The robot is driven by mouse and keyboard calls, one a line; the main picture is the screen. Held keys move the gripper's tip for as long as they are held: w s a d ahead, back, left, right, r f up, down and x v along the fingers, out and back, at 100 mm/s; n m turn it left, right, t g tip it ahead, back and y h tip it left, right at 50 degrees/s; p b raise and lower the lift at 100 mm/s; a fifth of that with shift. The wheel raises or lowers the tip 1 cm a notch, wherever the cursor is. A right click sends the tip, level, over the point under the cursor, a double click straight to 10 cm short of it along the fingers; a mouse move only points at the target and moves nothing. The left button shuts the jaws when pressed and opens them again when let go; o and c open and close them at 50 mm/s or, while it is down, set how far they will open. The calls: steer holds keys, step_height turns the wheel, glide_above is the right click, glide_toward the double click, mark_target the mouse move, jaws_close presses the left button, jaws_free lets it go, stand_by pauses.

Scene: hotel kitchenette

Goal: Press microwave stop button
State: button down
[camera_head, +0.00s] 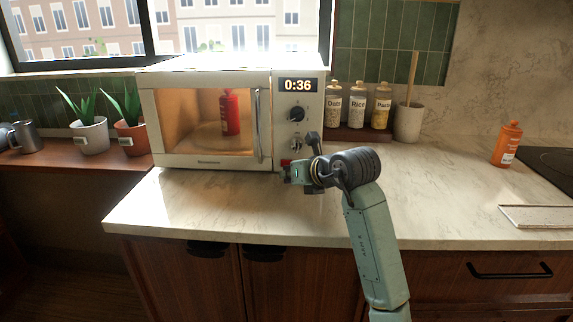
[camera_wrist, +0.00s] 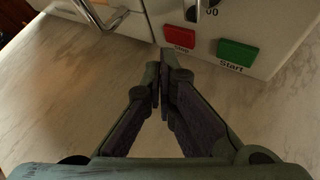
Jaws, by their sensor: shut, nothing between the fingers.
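The white microwave (camera_head: 205,115) stands on the counter with its door closed, its inside lit and its display (camera_head: 298,85) reading 0:36. A red bottle (camera_head: 230,112) is inside. In the wrist view the red stop button (camera_wrist: 179,38) is on the lower front panel, with the green start button (camera_wrist: 237,52) to its right. My gripper (camera_wrist: 161,68) is shut and empty, its tips just below the red button in that picture. I cannot tell whether they touch it. In the head view my arm partly hides the lower panel; a bit of red button (camera_head: 285,162) shows there.
The door handle (camera_head: 258,125) is left of the panel. Jars labelled Oats, Rice and Pasta (camera_head: 357,105) and a utensil crock (camera_head: 408,122) stand to the right. An orange bottle (camera_head: 507,145) is farther right. Potted plants (camera_head: 90,135) are at left. The counter front (camera_head: 230,210) is clear.

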mark_target(286, 199)
steer(key=shift+w, duration=0.1)
stand_by(0.7)
steer(key=shift+w, duration=0.65)
stand_by(0.7)
steer(key=shift+s, duration=0.1)
steer(key=shift+s+b, duration=0.3)
steer(key=shift+s, duration=0.35)
steer(key=shift+s+b, duration=0.85)
steer(key=shift+s, duration=1.65)
